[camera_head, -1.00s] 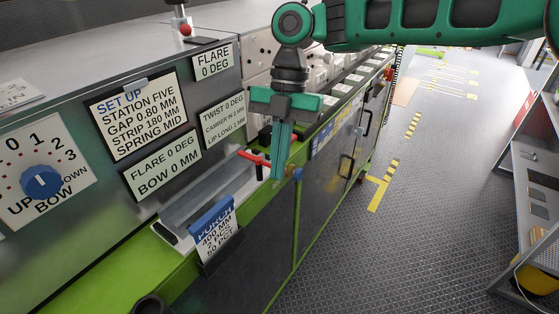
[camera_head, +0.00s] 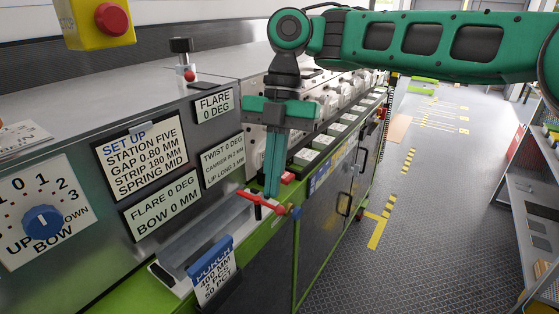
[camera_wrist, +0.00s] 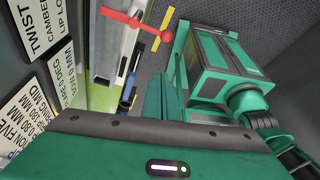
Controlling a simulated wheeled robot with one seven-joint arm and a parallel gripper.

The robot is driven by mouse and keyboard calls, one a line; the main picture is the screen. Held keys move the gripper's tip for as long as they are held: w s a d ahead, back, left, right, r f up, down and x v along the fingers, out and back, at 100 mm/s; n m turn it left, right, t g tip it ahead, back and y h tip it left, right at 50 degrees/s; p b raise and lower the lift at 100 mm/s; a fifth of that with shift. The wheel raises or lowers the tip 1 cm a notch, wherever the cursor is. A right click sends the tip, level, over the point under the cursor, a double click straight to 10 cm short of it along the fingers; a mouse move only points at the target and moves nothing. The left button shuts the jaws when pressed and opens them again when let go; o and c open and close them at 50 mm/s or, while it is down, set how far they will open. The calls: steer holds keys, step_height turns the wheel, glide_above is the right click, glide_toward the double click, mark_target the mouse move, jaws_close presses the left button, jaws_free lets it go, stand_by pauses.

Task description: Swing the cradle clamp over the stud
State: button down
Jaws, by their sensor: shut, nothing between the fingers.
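The cradle clamp appears as a red lever (camera_head: 264,203) at the front edge of the machine, past the far end of the shallow trough. In the wrist view the red lever (camera_wrist: 130,20) lies beyond my fingertips, with a rounded red end at its right. My gripper (camera_head: 271,194) points down with its fingers together and empty. Its tips overlap the lever in the head view; I cannot tell whether they touch it. In the wrist view the fingers (camera_wrist: 160,92) show apart from the lever. I cannot pick out the stud with certainty.
A grey trough (camera_head: 203,238) runs along the green ledge, with a blue-topped card (camera_head: 213,270) in front. Machine panels carry signs and a blue BOW knob (camera_head: 42,221). A yellow box with a red button (camera_head: 112,18) hangs upper left. Shelving (camera_head: 530,190) stands right; the floor between is clear.

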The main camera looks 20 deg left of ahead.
steer(key=shift+v, duration=1.7)
steer(key=shift+d, duration=0.15)
